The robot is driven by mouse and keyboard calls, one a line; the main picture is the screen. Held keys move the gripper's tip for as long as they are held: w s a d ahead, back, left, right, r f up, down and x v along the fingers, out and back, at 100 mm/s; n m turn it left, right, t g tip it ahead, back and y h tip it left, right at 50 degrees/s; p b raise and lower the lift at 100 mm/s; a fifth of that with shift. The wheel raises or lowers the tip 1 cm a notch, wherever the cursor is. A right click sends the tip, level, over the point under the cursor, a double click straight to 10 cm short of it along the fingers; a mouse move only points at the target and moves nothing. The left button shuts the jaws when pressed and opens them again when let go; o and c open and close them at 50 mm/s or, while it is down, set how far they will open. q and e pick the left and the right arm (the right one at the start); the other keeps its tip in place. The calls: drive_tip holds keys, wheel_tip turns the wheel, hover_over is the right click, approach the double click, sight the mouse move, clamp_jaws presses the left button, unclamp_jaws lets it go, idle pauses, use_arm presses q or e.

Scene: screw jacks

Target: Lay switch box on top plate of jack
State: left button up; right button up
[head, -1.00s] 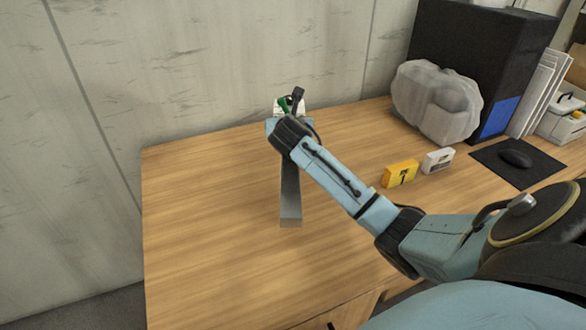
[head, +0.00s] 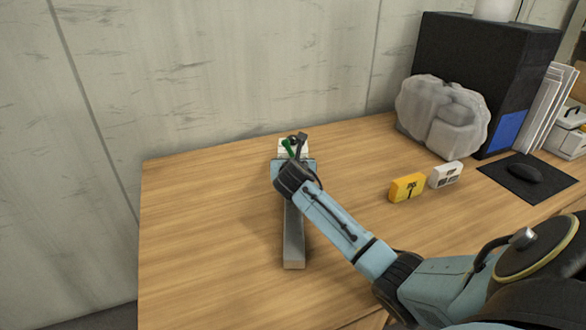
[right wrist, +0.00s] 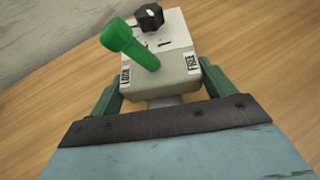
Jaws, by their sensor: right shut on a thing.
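The switch box (right wrist: 160,72) is a pale grey-white block with a green lever, a black knob and labels reading LOCK and FREE. My right gripper (right wrist: 158,92) is shut on it, with a green finger on either side. In the head view the box (head: 283,147) shows beyond my right wrist, partly hidden by it, with the lever and knob upward. My right gripper's fingers are hidden there. I cannot make out the jack or its top plate in either view. My left gripper is not in view.
A long grey bar (head: 293,245) shows below my right wrist; I cannot tell what it belongs to. A yellow block marked 1 (head: 407,187) and a white block (head: 446,175) lie to the right. A wrapped bundle (head: 440,115) stands behind. The table's left (head: 200,230) is clear.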

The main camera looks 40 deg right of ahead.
drive_tip(key=shift+f, duration=0.1)
drive_tip(key=shift+f, duration=0.1)
idle(0.3)
drive_tip(key=o, duration=1.6)
drive_tip(key=shift+f, duration=0.2)
